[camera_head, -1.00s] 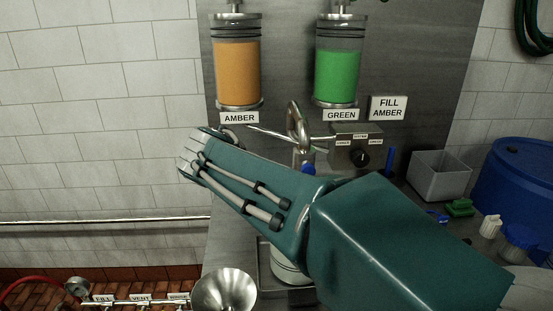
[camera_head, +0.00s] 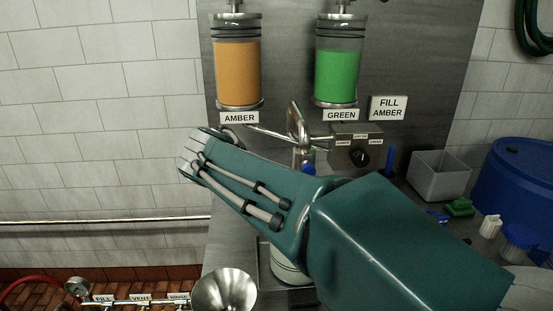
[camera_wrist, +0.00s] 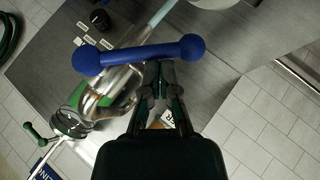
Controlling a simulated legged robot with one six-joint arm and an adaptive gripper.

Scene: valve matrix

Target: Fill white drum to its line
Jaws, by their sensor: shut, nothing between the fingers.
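The white drum (camera_head: 291,270) shows only as a pale sliver below my arm, which hides most of it. The amber cylinder (camera_head: 237,75) and the green cylinder (camera_head: 338,75) hang on the back panel, both holding liquid. My gripper (camera_wrist: 161,68) is shut and empty, with its fingertips close by a blue bar handle (camera_wrist: 138,54) with round ends in the wrist view. I cannot tell whether they touch. A polished metal fitting (camera_head: 297,124) stands behind my arm. The selector box (camera_head: 357,148) has a dark knob; its small labels are unreadable. A sign (camera_head: 388,108) reads FILL AMBER.
A steel funnel (camera_head: 224,291) stands at the lower front. Labelled pipework with a gauge (camera_head: 78,287) lies lower left. A grey bin (camera_head: 440,175), small caps and a large blue drum (camera_head: 520,185) stand to the right. The left wall area is open.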

